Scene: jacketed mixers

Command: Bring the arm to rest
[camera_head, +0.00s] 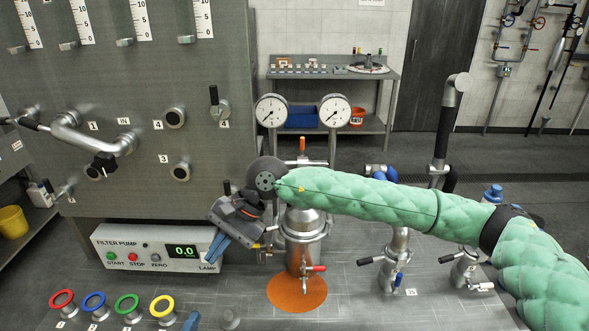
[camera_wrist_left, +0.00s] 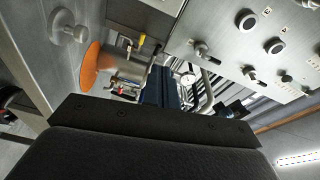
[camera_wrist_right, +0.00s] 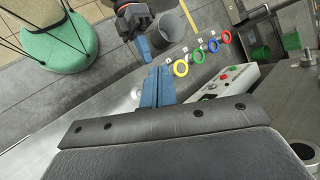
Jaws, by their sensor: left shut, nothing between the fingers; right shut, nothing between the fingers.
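My right arm, in a green quilted sleeve, comes in from the right in the head view and reaches across in front of the steel vessel (camera_head: 304,235). My right gripper (camera_head: 216,248) points down and left, in front of the right end of the filter pump box (camera_head: 160,249). Its blue fingers are together and empty; they also show in the right wrist view (camera_wrist_right: 157,88). Of my left gripper (camera_head: 192,321), only a blue fingertip shows at the bottom edge of the head view. Its fingers are shut and empty in the left wrist view (camera_wrist_left: 161,86).
An orange disc (camera_head: 297,291) is under the vessel. Two gauges (camera_head: 334,110) stand behind my right arm. Valved pipes (camera_head: 398,248) stand to the right. A grey panel (camera_head: 150,80) rises at left.

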